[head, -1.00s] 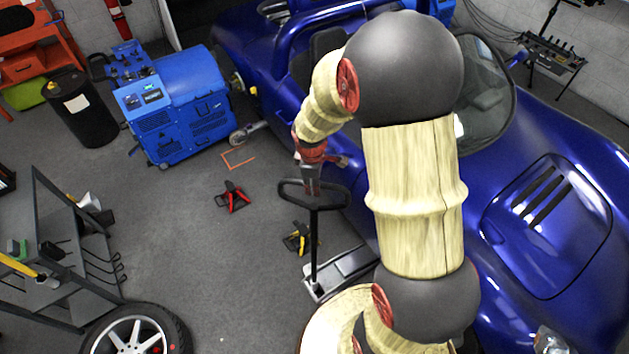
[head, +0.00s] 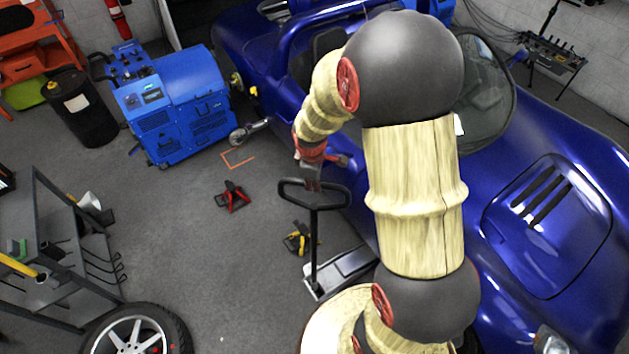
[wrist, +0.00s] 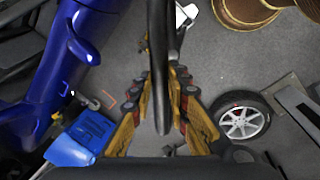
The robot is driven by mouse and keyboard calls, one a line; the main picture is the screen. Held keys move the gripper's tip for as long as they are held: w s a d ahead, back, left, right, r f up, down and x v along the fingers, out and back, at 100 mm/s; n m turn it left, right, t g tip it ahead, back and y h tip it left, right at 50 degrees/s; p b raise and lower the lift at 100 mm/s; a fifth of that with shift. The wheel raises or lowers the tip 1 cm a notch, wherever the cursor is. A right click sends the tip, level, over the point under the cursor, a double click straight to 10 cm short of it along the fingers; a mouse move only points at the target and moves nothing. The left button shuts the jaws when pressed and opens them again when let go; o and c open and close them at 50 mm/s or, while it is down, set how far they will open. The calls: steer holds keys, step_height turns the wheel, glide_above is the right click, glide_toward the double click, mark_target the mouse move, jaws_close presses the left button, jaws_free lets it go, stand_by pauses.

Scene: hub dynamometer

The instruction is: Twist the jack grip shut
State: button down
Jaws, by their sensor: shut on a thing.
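The jack grip (head: 328,206) is a black loop handle on top of the upright shaft of a floor jack (head: 340,274), beside the blue car. My gripper (head: 309,180) is at the far side of the loop and is shut on it. In the wrist view, the jack grip (wrist: 162,60) is a dark bar running down between the yellow fingers of my gripper (wrist: 163,112). The fingertips' exact contact with the bar is hard to make out. My arm covers part of the car, and the near end of the jack is partly hidden by my own body.
The blue car (head: 570,130) fills the right side. A blue machine (head: 180,110) stands at the back left. A red jack stand (head: 233,196) and a yellow one (head: 298,240) are on the floor. A wheel (head: 135,332) and a rack (head: 60,255) are at left.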

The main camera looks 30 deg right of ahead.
steer(key=shift+m+b, duration=0.3)
steer(key=m+b, duration=0.3)
steer(key=shift+w+a+f+g, duration=0.1)
steer(key=shift+f+g, duration=0.05)
steer(key=shift+g, duration=0.15)
steer(key=m+g+b, duration=0.1)
steer(key=m+b, duration=0.1)
steer(key=m, duration=0.3)
steer(key=shift+a+m+h+b, duration=0.1)
steer(key=shift+m+h+b, duration=0.2)
steer(key=shift+r, duration=0.2)
stand_by(0.3)
steer(key=c, duration=1.7)
jaws_free()
steer(key=r, duration=0.4)
steer(key=a+r, duration=0.1)
steer(key=r, duration=0.2)
steer(key=a+r, duration=0.1)
steer(key=r, duration=0.3)
steer(key=shift+a+r, duration=0.15)
steer(key=shift+r, duration=0.2)
